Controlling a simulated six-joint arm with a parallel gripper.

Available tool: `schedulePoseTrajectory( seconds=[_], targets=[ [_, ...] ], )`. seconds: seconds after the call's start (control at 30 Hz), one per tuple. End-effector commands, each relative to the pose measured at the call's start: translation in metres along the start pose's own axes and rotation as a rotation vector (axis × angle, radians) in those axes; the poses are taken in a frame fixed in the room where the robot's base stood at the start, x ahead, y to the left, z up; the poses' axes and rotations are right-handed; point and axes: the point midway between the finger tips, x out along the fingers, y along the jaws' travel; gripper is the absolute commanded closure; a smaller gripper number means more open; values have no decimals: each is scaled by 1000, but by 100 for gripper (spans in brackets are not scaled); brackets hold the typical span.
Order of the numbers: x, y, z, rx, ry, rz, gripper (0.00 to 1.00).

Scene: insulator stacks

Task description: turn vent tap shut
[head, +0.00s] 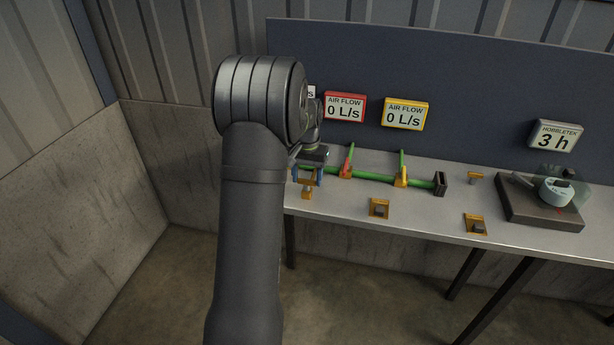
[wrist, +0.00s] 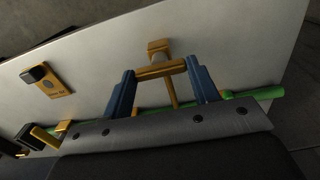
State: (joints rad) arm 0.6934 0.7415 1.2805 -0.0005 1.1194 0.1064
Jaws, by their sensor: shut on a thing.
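My gripper (head: 307,178) is at the left end of the green pipe (head: 375,176), over the grey table. In the wrist view, its two blue fingers (wrist: 162,82) stand at either end of an orange-yellow crossbar handle (wrist: 161,69) and are shut on it. A thin stem runs from the crossbar toward the green pipe (wrist: 262,95). I take this handle to be the vent tap; no label shows on it. In the head view, my arm and gripper hide most of it.
A red-handled tap (head: 347,163) and a yellow tap (head: 402,174) sit on the pipe, to the right. Red (head: 345,107) and yellow (head: 405,114) displays read 0 L/s. Orange switches (head: 379,208) line the front. A dark stand (head: 540,208) with a pale pot is at the right.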

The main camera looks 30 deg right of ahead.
Motion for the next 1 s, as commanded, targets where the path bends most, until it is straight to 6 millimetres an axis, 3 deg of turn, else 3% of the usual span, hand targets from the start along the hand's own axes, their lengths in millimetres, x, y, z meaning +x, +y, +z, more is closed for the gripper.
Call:
schedulePoseTrajectory(
  seconds=[0.3, 0.33, 0.43, 0.77, 0.87, 1.0],
  targets=[
    [0, 0, 0, 3, -1, 0, 68],
    [0, 0, 0, 3, -1, 0, 42],
    [0, 0, 0, 2, -1, 0, 24],
    [-3, 0, 0, 1, 1, 0, 24],
    [-13, 0, 0, 1, 2, -1, 24],
    [-40, 0, -1, 1, 5, -1, 24]
  ],
)
